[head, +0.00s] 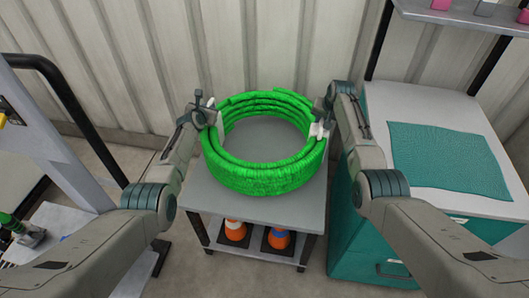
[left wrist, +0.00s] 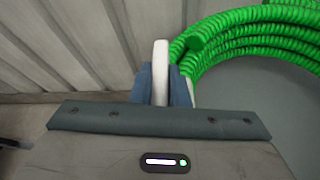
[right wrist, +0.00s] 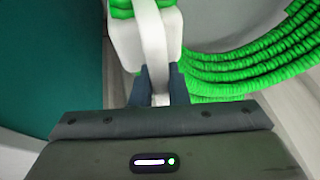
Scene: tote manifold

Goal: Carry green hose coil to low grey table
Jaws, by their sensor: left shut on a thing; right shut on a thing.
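The green hose coil (head: 265,178) is a thick ribbed ring with a white grip on each side. It is level over the low grey table (head: 252,212), whose top shows through the ring. I cannot tell whether it touches the top. My left gripper (head: 212,112) is shut on the coil's left white grip, seen in the left wrist view (left wrist: 161,75). My right gripper (head: 321,124) is shut on the right white grip, which fills the upper middle of the right wrist view (right wrist: 150,45). Coil loops show beside both grippers.
A teal cabinet (head: 375,255) with a teal mat (head: 448,160) stands close on the right. A grey cart (head: 60,170) is on the left. A corrugated wall (head: 260,45) is behind.

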